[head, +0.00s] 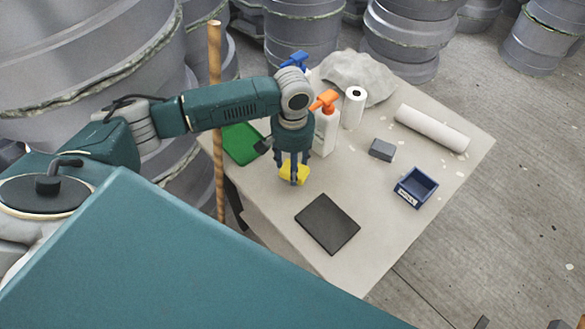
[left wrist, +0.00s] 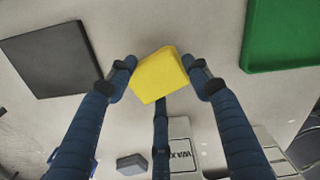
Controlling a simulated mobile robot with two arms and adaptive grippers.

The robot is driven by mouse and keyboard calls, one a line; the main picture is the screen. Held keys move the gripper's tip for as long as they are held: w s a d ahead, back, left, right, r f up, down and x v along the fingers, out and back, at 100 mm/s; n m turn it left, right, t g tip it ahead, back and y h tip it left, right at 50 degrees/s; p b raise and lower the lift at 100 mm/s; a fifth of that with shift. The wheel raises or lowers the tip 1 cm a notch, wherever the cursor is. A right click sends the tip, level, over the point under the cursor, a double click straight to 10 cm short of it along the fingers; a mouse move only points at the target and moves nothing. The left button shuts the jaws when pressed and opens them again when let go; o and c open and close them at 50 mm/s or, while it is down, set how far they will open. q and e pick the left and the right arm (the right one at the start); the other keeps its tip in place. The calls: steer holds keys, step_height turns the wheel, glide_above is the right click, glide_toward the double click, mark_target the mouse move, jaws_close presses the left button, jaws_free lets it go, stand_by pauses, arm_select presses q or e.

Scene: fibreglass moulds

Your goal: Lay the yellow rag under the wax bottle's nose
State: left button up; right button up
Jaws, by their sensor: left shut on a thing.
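The yellow rag (head: 300,174) is a small folded piece, held between the fingers of my left gripper (head: 293,178). In the left wrist view the rag (left wrist: 158,75) sits between the fingertips of the gripper (left wrist: 160,78). I cannot tell whether it touches the table. The wax bottle (head: 325,135), white with an orange trigger head, stands upright just behind and right of the gripper. Its WAX label shows on the bottle in the left wrist view (left wrist: 181,134). The rag is apart from the bottle. My right gripper is in neither view.
On the table (head: 375,215) are a black pad (head: 327,223), a green tray (head: 240,143), a blue-headed bottle (head: 296,60), a paper roll (head: 353,107), a grey block (head: 382,150), a blue bin (head: 415,188) and a white roll (head: 432,128). A wooden pole (head: 215,90) stands at the left.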

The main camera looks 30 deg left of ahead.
arm_select(q)
steer(key=shift+f, duration=1.1)
steer(key=o, duration=1.2)
steer(key=shift+f, duration=0.15)
step_height(320, 180, up, 12)
steer(key=b, duration=0.1)
steer(key=shift+r, duration=0.2)
